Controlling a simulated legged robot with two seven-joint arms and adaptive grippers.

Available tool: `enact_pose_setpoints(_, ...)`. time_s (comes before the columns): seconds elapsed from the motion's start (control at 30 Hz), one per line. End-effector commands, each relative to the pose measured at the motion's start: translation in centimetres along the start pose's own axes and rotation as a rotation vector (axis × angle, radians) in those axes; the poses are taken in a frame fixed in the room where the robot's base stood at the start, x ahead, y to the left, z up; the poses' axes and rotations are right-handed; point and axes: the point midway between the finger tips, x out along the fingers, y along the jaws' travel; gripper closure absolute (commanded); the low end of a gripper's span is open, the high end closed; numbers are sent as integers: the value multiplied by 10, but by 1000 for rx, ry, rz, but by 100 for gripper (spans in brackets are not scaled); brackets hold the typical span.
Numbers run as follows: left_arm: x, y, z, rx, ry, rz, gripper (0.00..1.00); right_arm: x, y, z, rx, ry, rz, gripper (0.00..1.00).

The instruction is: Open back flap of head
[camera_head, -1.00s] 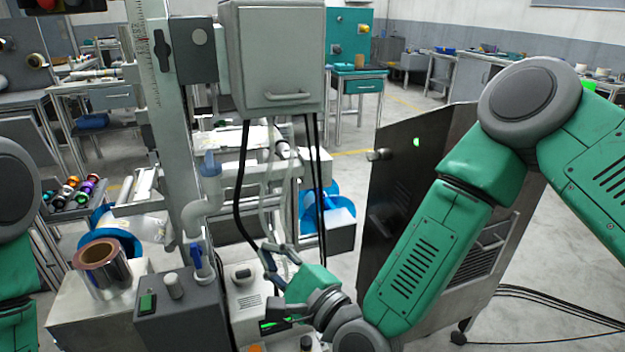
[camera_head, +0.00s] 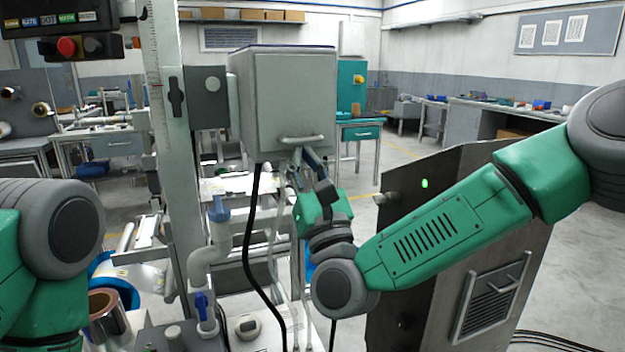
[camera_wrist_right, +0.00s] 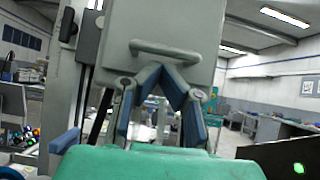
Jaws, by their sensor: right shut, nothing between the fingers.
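The head is a grey box (camera_head: 292,92) mounted beside a tall column, with a flat flap facing me and a bar handle (camera_head: 301,140) near the flap's lower edge. The flap looks shut. My right gripper (camera_head: 310,155) is just below the handle, its fingers pointing up. In the right wrist view, the fingertips (camera_wrist_right: 162,68) come together just under the handle (camera_wrist_right: 165,49), with nothing between them. I cannot tell whether they touch the handle. My left gripper is out of view; only part of the left arm shows at the left edge.
The column (camera_head: 170,150) with a scale stands left of the box. Black cables (camera_head: 250,240) and pale hoses hang below it. A dark metal cabinet (camera_head: 450,260) stands to the right under my right arm. A film reel (camera_head: 108,318) is at lower left.

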Motion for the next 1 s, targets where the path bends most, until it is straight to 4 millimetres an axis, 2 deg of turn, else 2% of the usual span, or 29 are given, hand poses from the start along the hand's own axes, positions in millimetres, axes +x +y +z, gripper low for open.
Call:
enact_pose_setpoints(0.2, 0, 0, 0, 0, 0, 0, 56, 11, -1, 0, 1, 1, -1, 100)
enact_pose_setpoints(0.57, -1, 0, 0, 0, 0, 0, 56, 12, 0, 0, 0, 5, 0, 100)
enact_pose_setpoints(1.0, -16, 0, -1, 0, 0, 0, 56, 9, -1, 6, 0, 79, -1, 100)
